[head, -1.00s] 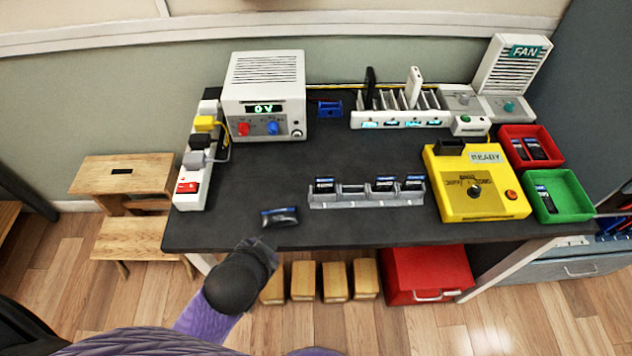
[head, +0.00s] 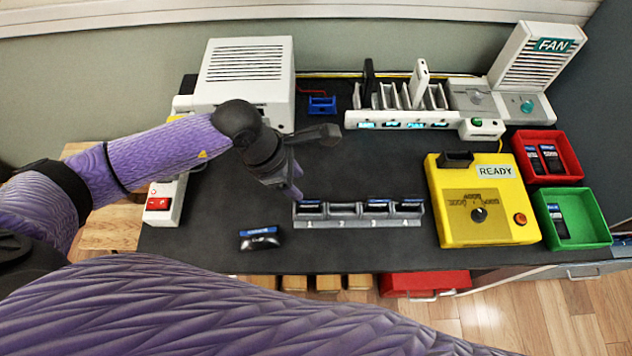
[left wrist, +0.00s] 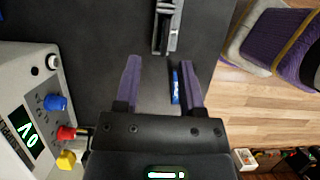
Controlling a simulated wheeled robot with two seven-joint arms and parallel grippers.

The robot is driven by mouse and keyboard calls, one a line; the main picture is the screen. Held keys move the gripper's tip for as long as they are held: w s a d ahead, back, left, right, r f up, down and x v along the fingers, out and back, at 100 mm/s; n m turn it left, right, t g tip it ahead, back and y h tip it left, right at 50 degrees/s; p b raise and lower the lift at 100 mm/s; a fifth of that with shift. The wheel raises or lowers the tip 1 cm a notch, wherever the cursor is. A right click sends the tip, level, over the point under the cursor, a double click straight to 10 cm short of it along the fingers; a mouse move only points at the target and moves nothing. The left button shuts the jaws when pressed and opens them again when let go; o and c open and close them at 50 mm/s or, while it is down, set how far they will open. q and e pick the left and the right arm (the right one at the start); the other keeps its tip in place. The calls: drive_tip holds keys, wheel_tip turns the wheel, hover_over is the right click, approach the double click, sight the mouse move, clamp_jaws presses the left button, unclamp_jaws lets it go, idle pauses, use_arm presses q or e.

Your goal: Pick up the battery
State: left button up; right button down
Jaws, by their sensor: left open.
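A loose dark battery with a blue band (head: 260,238) lies on the dark table top, left of the grey rack (head: 360,222). Other batteries (head: 411,205) stand in the rack. My left gripper (head: 297,190) is above the table, behind the loose battery and near the rack's left end. It is open and empty. In the left wrist view its two purple fingers (left wrist: 163,80) are spread apart. A blue strip (left wrist: 175,88), seemingly on the loose battery, shows beside the right finger; its dark body is hard to make out. My right gripper is not in view.
A white power supply (head: 245,75) stands at the back left, with a power strip (head: 165,200) in front. A yellow tester (head: 450,225) stands to the right. Red (head: 568,165) and green (head: 595,230) bins hold batteries. The table's front edge is close to the loose battery.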

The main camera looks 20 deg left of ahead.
sight(308, 198)
use_arm(q)
drive_tip(key=x, duration=0.3)
drive_tip(key=shift+s+f+b, duration=0.1)
drive_tip(key=shift+s+b, duration=0.25)
drive_tip(key=b+x, duration=0.1)
drive_tip(key=x, duration=0.4)
drive_tip(key=shift+d+f, duration=0.1)
drive_tip(key=shift+f, duration=0.15)
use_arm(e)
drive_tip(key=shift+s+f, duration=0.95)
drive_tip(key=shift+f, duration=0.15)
use_arm(q)
clamp_jaws()
